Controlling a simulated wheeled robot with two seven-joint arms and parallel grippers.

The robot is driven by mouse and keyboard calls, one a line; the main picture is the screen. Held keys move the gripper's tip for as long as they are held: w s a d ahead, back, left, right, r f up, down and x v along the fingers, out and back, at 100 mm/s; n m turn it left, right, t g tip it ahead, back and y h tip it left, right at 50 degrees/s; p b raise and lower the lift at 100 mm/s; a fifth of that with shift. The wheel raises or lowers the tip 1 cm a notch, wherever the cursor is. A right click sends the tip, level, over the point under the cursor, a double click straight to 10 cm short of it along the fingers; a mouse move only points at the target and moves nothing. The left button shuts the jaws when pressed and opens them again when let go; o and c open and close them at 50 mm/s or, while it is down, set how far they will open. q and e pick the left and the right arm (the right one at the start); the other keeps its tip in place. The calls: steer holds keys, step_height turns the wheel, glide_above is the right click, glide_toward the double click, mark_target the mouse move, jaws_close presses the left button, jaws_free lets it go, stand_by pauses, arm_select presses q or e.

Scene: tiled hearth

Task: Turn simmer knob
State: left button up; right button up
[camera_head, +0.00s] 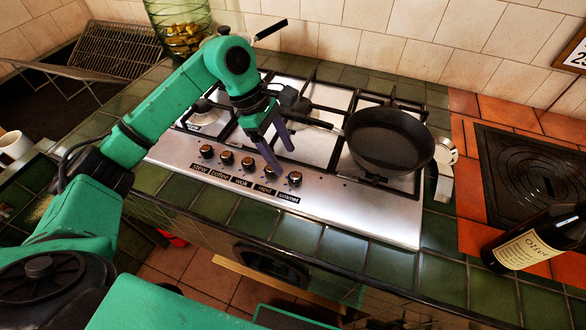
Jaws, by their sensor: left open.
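The simmer knob (294,178) is the rightmost in a row of several dark, copper-ringed knobs on the steel front of the hob (370,211). A "simmer" label (289,197) sits just below it. My left gripper (279,161) is open and points down, just left of and above the simmer knob, near the rapid knob (270,171). I see nothing between its purple fingers, and it appears apart from the simmer knob. My right gripper is not in view.
A dark frying pan (390,138) stands on the right burner, its handle pointing left toward my left gripper. A dark bottle (535,240) lies at the right. A glass jar (182,28) stands behind my arm. The steel right of the simmer knob is clear.

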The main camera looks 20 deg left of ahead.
mark_target(294, 175)
arm_select(q)
steer(key=x, duration=0.6)
steer(key=shift+d+f+p, duration=0.25)
steer(key=shift+f+p, duration=0.05)
steer(key=shift+p, duration=0.1)
jaws_close()
steer(key=shift+n, duration=0.3)
steer(key=shift+f+n+t+b, duration=0.1)
steer(key=shift+n+t+b, duration=0.5)
steer(key=shift+n+b, duration=0.5)
steer(key=n+t+b, duration=0.1)
steer(key=n, duration=0.2)
steer(key=shift+s+n+b, duration=0.1)
steer(key=shift+n+b, duration=0.2)
steer(key=shift+b, duration=0.1)
steer(key=n+t+y+b, duration=0.1)
steer(key=n, duration=0.2)
steer(key=shift+d+n+t+b, duration=0.1)
steer(key=shift+n+t+b, duration=0.2)
steer(key=shift+b, duration=0.05)
steer(key=shift+s+n+t+y+b, duration=0.1)
steer(key=shift+n+t+y+b, duration=0.5)
steer(key=shift+n, duration=1.3)
